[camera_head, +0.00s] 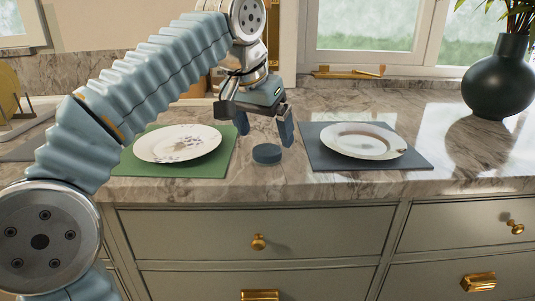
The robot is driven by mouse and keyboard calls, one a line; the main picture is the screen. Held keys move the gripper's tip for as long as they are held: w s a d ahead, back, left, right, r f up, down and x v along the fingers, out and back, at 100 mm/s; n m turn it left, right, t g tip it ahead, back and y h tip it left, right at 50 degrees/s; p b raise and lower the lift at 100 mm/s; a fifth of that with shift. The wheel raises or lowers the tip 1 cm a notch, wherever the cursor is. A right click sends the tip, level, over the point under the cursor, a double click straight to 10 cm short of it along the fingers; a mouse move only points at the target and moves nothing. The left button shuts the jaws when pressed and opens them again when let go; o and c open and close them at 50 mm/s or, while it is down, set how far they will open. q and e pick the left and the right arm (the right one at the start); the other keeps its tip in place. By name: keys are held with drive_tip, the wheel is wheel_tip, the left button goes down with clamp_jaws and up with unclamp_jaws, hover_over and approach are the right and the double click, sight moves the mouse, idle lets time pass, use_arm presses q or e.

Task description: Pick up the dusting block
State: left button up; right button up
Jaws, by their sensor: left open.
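A small round dark blue block (267,154), which I take as the dusting block, lies on the marble counter between two placemats. My left gripper (265,134) is above it with fingers pointing down. The gripper is open and empty, one finger to the upper left of the block and one to the upper right. The fingertips look apart from the block. My right gripper is not in view.
A white patterned plate (178,143) sits on a green placemat (222,166) to the left. Another plate (362,140) sits on a dark placemat (415,160) to the right. A dark vase (500,85) stands at the far right. Drawers (330,228) lie below the counter's front edge.

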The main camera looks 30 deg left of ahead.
sight(267, 149)
use_arm(q)
drive_tip(key=x, duration=0.4)
drive_tip(key=shift+a+f, duration=0.3)
drive_tip(key=shift+f, duration=0.05)
drive_tip(key=shift+c, duration=0.3)
drive_tip(key=c, duration=1.2)
drive_tip(key=shift+o, duration=0.2)
drive_tip(key=shift+r, duration=0.15)
